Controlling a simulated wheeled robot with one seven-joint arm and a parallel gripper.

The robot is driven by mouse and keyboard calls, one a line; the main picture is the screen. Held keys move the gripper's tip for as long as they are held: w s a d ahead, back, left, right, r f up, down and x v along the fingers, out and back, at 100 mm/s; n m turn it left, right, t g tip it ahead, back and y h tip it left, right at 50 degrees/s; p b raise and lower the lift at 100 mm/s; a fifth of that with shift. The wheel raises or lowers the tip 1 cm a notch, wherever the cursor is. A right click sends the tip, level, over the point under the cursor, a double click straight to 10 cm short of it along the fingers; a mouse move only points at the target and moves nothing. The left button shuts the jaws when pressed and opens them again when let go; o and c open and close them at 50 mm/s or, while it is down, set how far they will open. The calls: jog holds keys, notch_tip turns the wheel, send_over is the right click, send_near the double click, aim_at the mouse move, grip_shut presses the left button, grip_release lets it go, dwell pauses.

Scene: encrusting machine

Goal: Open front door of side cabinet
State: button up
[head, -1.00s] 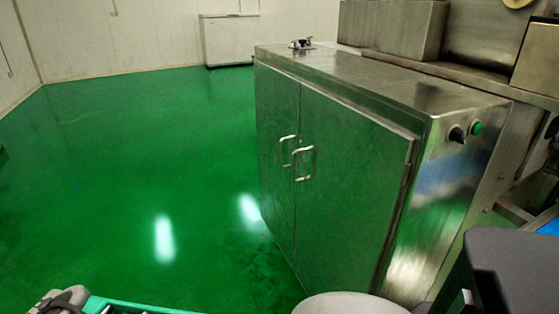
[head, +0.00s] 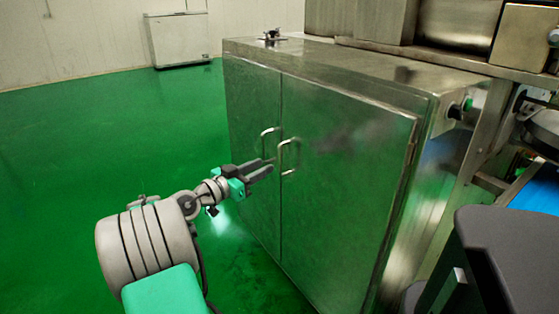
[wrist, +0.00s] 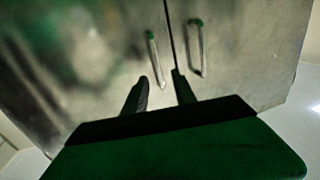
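The stainless steel side cabinet (head: 350,170) has two front doors, a left door (head: 250,110) and a right door (head: 340,190), both shut. The left door has a bar handle (head: 263,141) and the right door has another bar handle (head: 283,158), close together at the seam. In the wrist view the left handle (wrist: 154,60) and right handle (wrist: 202,50) stand either side of the dark seam. My gripper (head: 271,166) is in front of the handles, its fingers apart. In the wrist view the fingers (wrist: 160,76) look open, with the left handle's lower end between them in the picture; contact cannot be told.
A knob (head: 457,110) sits on the cabinet's right side. A dark grey block (head: 510,240) stands at the right front. A white chest (head: 178,40) is against the back wall. The green floor (head: 90,130) left of the cabinet is clear.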

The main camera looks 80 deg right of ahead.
aim_at(279, 172)
jog(key=x, duration=0.5)
jog(key=b+x, duration=0.1)
jog(key=x, duration=0.2)
jog(key=shift+s+a+r, duration=0.1)
jog(key=shift+r, duration=0.25)
grip_shut()
dwell(0.9)
